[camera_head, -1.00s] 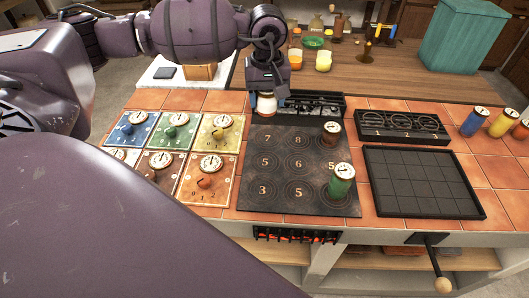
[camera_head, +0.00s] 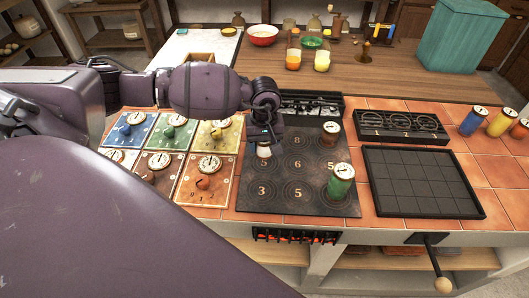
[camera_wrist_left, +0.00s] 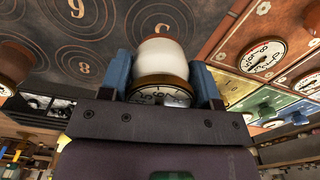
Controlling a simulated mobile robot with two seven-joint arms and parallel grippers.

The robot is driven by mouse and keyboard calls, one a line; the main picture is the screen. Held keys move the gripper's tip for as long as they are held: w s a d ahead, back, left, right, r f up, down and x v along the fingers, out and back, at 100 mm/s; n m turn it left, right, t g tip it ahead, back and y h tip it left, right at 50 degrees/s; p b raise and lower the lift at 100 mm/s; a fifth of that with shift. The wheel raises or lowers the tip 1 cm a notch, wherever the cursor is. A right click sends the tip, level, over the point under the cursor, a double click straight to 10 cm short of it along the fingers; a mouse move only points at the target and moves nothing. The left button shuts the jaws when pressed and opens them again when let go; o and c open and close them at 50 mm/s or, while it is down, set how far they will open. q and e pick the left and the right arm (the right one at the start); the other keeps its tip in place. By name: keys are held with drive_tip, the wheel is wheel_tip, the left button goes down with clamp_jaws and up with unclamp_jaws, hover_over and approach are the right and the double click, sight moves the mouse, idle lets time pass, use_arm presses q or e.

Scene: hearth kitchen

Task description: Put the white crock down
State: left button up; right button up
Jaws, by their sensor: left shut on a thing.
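The white crock (camera_wrist_left: 163,60) is between the two blue fingers of my left gripper (camera_wrist_left: 163,85) in the left wrist view, with a dial on its brown lid facing the wrist. In the head view my left gripper (camera_head: 264,143) points down over the left part of the dark hob plate (camera_head: 300,205), and a little of the crock (camera_head: 264,152) shows below it. The gripper is shut on the crock. I cannot tell whether the crock touches the plate. My right gripper is not in view.
A green crock (camera_head: 341,182) and a brown crock (camera_head: 330,132) stand on the plate's right side. Dial panels (camera_head: 205,180) lie to the left. An empty black gridded tray (camera_head: 423,182) lies to the right. The plate's front middle is clear.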

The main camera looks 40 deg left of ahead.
sight(265, 153)
use_arm(q)
wheel_tip(265, 153, down, 4)
drive_tip(key=shift+r, duration=0.25)
drive_tip(key=shift+f, duration=0.2)
drive_tip(key=shift+r, duration=0.1)
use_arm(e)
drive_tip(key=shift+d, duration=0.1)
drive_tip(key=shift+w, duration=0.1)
use_arm(q)
drive_tip(key=shift+f, duration=0.2)
drive_tip(key=o, duration=1.1)
drive_tip(key=shift+c, duration=0.2)
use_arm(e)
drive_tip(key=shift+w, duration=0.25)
